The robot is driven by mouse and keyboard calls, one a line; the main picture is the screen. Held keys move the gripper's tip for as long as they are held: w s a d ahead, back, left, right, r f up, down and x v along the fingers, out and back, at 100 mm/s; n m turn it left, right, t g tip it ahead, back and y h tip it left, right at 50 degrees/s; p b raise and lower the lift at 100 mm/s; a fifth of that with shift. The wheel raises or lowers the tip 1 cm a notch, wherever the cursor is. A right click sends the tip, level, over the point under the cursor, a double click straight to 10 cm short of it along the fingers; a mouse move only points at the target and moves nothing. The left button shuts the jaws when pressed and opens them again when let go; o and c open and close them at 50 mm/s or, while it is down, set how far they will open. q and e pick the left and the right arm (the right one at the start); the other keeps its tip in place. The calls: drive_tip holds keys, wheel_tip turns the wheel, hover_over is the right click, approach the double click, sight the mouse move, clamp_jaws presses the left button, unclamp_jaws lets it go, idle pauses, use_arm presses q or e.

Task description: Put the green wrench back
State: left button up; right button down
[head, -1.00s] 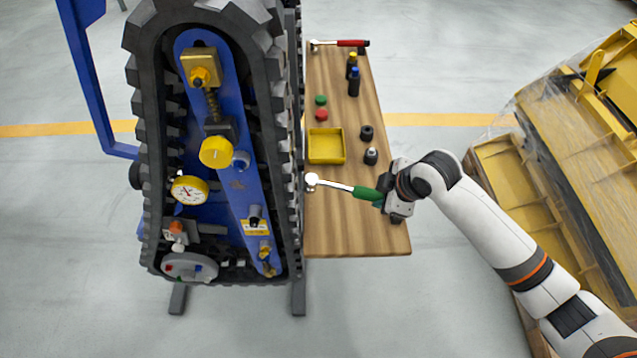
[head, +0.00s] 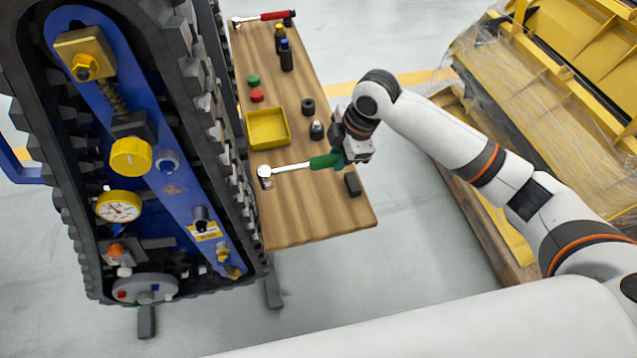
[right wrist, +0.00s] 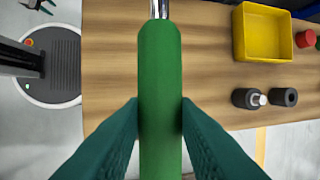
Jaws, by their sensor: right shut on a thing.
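The green wrench has a green handle (head: 326,160) and a silver shaft and head (head: 265,171) pointing left, toward the tracked carrier. My right gripper (head: 343,157) is shut on the handle, over the front part of the wooden table (head: 310,215). In the right wrist view its fingers (right wrist: 160,115) press both sides of the green handle (right wrist: 160,75); the wrench head is cut off at the top. How high the wrench is above the table I cannot tell. My left gripper is not in view.
The tracked carrier (head: 150,130) stands at the table's left edge. A yellow tray (head: 268,128), red and green caps, black cylinders (head: 308,106), bottles (head: 286,55) and a red-handled wrench (head: 275,16) lie farther back. A black block (head: 352,184) is near my gripper. Yellow wrapped parts (head: 540,80) stand right.

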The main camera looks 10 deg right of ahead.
wheel_tip(320, 180, down, 8)
drive_tip(key=shift+f+p, duration=0.1)
drive_tip(key=shift+p, duration=0.25)
drive_tip(key=c, duration=1.1)
unclamp_jaws()
drive_tip(key=shift+c, duration=0.2)
drive_tip(key=v, duration=1.2)
drive_tip(key=shift+b, duration=0.3)
